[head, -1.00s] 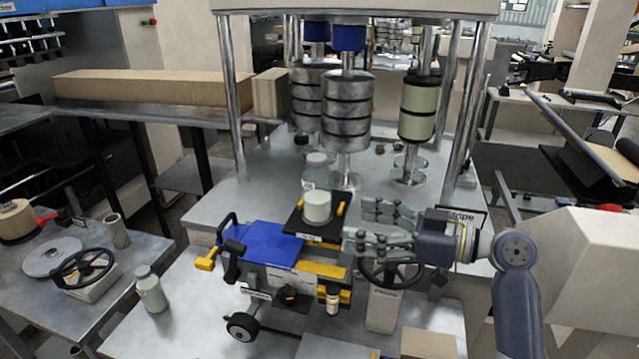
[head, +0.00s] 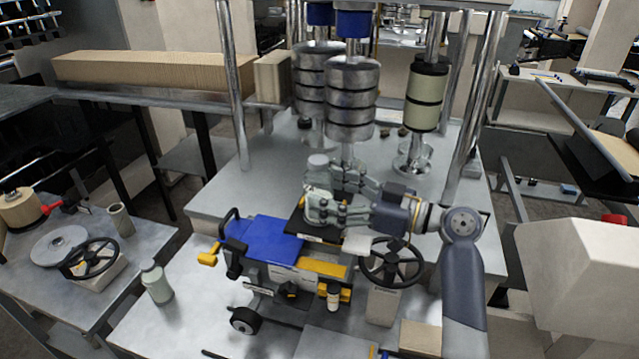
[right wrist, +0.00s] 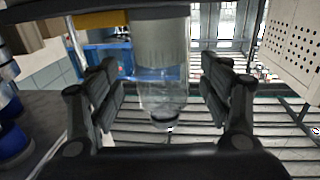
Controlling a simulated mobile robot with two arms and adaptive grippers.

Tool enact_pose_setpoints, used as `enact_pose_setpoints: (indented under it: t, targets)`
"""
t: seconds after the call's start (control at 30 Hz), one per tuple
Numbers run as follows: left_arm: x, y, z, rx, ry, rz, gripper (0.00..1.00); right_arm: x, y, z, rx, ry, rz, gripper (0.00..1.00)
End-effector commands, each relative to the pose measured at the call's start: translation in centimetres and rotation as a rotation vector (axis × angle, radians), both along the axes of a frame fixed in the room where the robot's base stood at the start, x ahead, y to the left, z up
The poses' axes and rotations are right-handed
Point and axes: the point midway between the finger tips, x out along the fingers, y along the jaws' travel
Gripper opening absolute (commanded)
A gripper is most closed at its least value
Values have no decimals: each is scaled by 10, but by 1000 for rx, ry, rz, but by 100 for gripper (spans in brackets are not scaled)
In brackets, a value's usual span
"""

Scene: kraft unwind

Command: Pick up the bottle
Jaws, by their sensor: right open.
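A pale, translucent bottle (head: 318,163) with a grey cap stands by the black platform at the machine's middle. My left gripper is out of view.
A black handwheel (head: 391,262) sits just below my right gripper. Metal rollers (head: 350,98) rise behind the bottle.

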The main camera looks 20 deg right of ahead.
Motion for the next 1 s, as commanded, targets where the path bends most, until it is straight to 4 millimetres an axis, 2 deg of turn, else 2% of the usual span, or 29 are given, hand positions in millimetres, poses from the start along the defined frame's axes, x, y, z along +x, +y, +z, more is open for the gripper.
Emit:
enact_pose_setpoints:
  t: [0.03, 0.13, 0.23, 0.43, 0.47, 0.7, 1.0]
  targets:
    - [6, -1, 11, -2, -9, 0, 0, 4, 6, 5, 5, 2, 2, 72]
    - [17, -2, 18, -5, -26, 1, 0, 13, 14, 3, 3, 1, 0, 72]
    - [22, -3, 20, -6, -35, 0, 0, 16, 19, 1, 1, 0, 0, 72]
    - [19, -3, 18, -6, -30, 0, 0, 17, 19, -1, 0, 0, 0, 72]
    - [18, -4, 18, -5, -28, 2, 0, 17, 19, -1, 0, 0, 0, 69]
    - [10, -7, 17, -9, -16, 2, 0, 16, 19, -1, 0, 0, 0, 15]
    - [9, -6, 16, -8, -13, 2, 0, 16, 19, 1, 0, -3, 0, 14]
